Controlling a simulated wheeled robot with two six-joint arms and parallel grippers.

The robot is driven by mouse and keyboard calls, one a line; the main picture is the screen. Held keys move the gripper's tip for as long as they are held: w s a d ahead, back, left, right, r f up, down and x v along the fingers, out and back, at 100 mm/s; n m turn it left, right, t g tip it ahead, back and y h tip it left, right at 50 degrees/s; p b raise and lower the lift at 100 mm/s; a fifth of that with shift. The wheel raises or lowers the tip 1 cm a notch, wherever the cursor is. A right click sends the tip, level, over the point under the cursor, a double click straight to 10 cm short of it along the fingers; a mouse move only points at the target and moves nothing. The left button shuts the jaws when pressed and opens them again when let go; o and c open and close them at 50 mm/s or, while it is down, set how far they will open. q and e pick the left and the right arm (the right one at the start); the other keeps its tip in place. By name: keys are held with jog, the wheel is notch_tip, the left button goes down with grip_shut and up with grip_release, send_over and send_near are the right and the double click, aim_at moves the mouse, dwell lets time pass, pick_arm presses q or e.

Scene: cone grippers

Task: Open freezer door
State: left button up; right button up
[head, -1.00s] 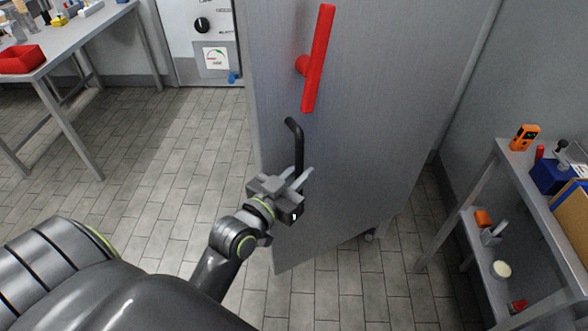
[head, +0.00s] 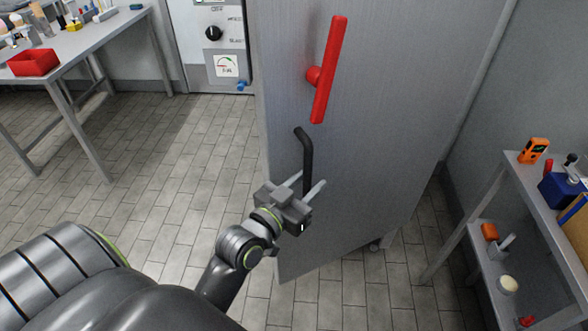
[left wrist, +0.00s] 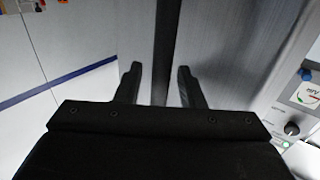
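The grey metal freezer door (head: 390,110) stands upright in the middle of the head view. It carries a black bar handle (head: 306,150) and, above it, a red handle (head: 328,70). My left gripper (head: 311,184) is at the lower end of the black handle. In the left wrist view its two fingers (left wrist: 158,85) are spread apart, with the dark handle bar (left wrist: 166,45) running between them and gaps on both sides. My right gripper is not in view.
A table with a red bin (head: 33,62) stands at the left. A metal shelf (head: 515,190) with an orange meter (head: 534,150) and a blue box (head: 562,190) stands at the right. The tiled floor (head: 160,190) left of the door is clear.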

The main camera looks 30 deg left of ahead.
pick_arm(q)
jog(key=s+a, duration=0.1)
jog(key=s, duration=1.6)
jog(key=shift+a, duration=0.4)
jog(key=shift+c, duration=0.2)
